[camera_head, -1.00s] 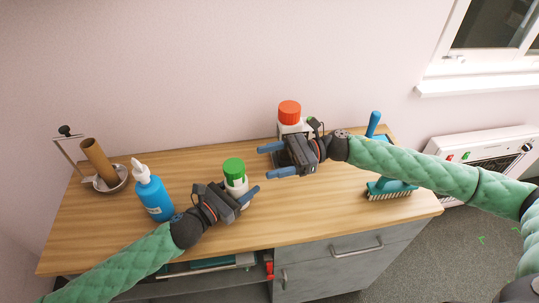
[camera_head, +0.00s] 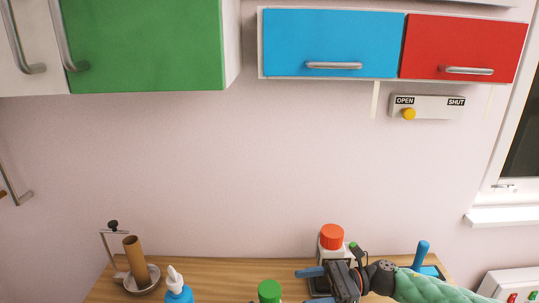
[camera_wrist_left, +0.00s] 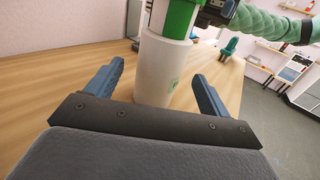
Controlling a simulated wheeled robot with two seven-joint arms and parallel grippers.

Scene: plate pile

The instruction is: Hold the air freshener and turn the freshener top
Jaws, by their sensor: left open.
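The air freshener is a white cylinder with a green top (camera_head: 270,291); only the top shows at the bottom edge of the head view. In the left wrist view its white body (camera_wrist_left: 160,72) stands between the fingers of my left gripper (camera_wrist_left: 157,88), with a gap on each side. My left gripper is open and out of the head view. My right gripper (camera_head: 312,285) is open and empty, up and to the right of the green top in the head view. Part of it shows beside the green top in the left wrist view (camera_wrist_left: 216,12).
A blue bottle (camera_head: 178,294) and a cardboard tube (camera_head: 134,260) on a metal holder are left. A blue-handled brush (camera_head: 422,253) is right. Coloured cupboards (camera_head: 332,42) hang above the wooden counter (camera_head: 210,272).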

